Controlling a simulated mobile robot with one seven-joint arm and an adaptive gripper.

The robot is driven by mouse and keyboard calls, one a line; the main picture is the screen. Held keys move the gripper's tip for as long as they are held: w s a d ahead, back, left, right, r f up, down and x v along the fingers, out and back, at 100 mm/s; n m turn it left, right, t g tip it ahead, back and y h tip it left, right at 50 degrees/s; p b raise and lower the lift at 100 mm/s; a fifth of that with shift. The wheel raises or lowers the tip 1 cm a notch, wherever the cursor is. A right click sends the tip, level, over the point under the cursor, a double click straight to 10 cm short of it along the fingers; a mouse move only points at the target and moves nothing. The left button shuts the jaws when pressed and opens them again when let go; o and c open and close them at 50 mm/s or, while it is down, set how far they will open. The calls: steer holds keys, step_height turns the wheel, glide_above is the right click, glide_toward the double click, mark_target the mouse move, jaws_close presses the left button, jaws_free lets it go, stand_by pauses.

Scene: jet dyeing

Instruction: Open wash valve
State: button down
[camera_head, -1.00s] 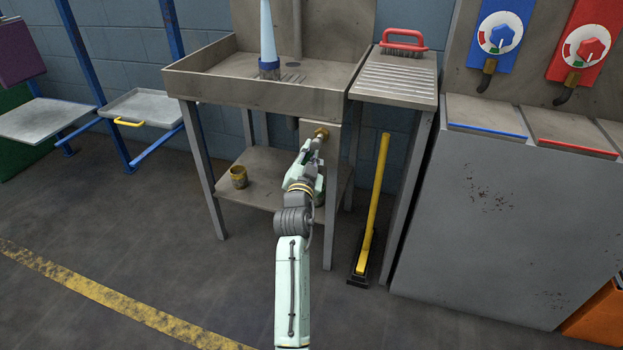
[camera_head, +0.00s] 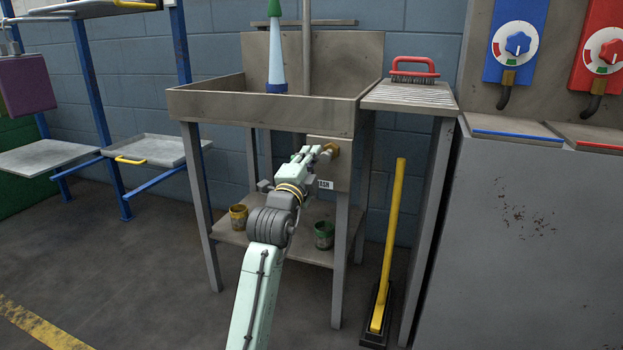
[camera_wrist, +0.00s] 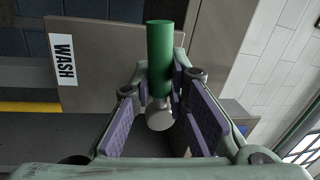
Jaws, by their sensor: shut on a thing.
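In the wrist view, a green handle (camera_wrist: 160,50) on a pale metal stem and round end (camera_wrist: 160,116) lies between the purple-padded fingers of my gripper (camera_wrist: 163,82). The gripper is shut on this handle.
The sink (camera_head: 260,105) stands above a lower shelf holding a yellow cup (camera_head: 238,217) and a green cup (camera_head: 324,235). A yellow-handled tool (camera_head: 390,240) stands to the right, beside the side table with a red brush (camera_head: 413,69). Floor at left is clear.

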steer(key=shift+r+m+h+b, duration=0.15)
steer(key=shift+m+b, duration=0.35)
steer(key=shift+m, duration=0.1)
steer(key=shift+r+m+h+b, duration=0.1)
steer(key=shift+m+h+b, duration=0.05)
steer(key=shift+m+b, duration=0.4)
steer(key=shift+r, duration=0.1)
steer(key=c, duration=1.6)
jaws_free()
steer(key=shift+o, duration=0.2)
